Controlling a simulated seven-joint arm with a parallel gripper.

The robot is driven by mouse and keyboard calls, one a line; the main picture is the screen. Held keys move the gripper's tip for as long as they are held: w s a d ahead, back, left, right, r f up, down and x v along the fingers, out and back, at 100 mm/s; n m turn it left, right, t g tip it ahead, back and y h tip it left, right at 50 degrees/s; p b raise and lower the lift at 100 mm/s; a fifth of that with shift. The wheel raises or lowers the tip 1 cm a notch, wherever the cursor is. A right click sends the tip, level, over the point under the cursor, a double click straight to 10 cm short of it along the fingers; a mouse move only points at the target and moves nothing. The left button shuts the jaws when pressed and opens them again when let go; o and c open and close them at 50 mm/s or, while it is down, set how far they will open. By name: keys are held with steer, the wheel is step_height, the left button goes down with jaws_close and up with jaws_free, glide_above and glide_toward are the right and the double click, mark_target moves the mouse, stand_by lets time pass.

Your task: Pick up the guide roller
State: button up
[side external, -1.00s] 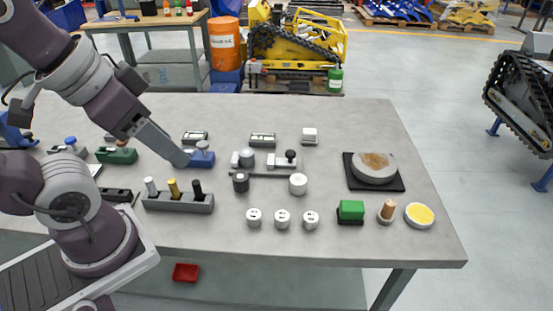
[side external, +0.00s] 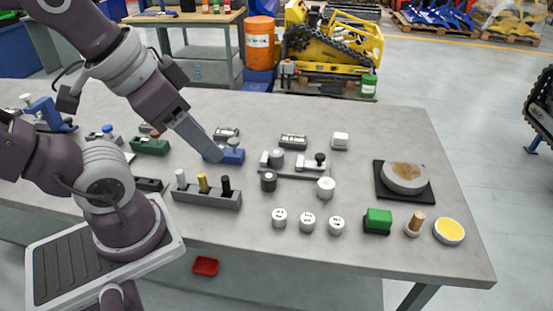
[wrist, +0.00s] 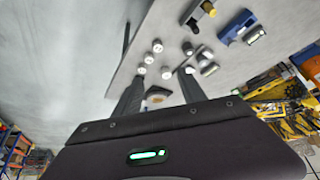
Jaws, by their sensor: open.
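No part is labelled as the guide roller; I cannot tell for certain which it is. Likely candidates in the side view are a grey cylinder (side external: 277,161) at the left of a small grey fixture, a dark short cylinder (side external: 268,182) in front of it, and a white short cylinder (side external: 326,189) to the right. My gripper (side external: 214,156) is low over the table beside a blue block with a knob (side external: 233,153), left of these cylinders. In the wrist view my gripper (wrist: 160,76) has its fingers spread, with nothing held between them.
A grey holder (side external: 207,197) with several pegs stands in front of my gripper. Three white caps (side external: 308,222), a green block (side external: 378,220) and a yellow-topped disc (side external: 449,231) line the front. The table's back right is clear.

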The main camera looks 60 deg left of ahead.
stand_by(0.3)
steer(key=o, duration=0.4)
steer(key=m+g, duration=0.6)
steer(key=m, duration=0.5)
glide_above(276, 152)
steer(key=f, duration=1.8)
steer(key=shift+s+a, duration=0.2)
steer(key=shift+a, duration=0.1)
steer(key=f, duration=0.7)
steer(key=shift+w+d+f, duration=0.15)
steer(key=shift+w+d, duration=0.1)
steer(key=shift+d, duration=0.05)
